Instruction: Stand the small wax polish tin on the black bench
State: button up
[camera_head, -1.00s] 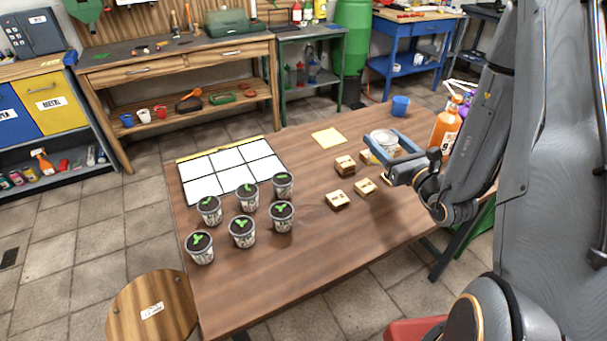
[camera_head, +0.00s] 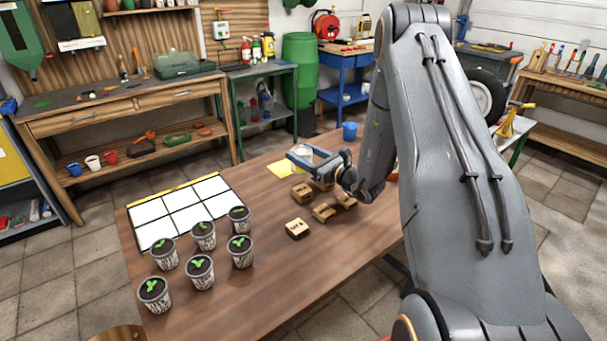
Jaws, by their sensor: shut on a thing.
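My gripper (camera_head: 309,161) is shut on a small round tin with a pale top (camera_head: 302,151), probably the wax polish tin. It holds the tin upright above the far part of the brown table (camera_head: 270,266), near a yellow sheet. The tin's label is too small to read. Several surfaces have dark tops: a wooden workbench (camera_head: 105,98) at back left, a narrow green-legged bench (camera_head: 265,73) beside it, and a dark unit (camera_head: 490,50) at back right. I cannot tell which of these is the black bench.
Several potted seedlings (camera_head: 199,271) and a white grid sheet (camera_head: 181,207) are on the table's left. A blue workbench (camera_head: 350,88) is at the back. My arm hides the table's right side.

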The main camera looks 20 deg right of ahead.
jog(key=shift+f+p, duration=0.65)
jog(key=shift+f, duration=2.25)
jog(key=shift+f, duration=0.15)
jog(key=o, duration=0.9)
jog(key=shift+f, duration=0.1)
jog(key=o, duration=0.4)
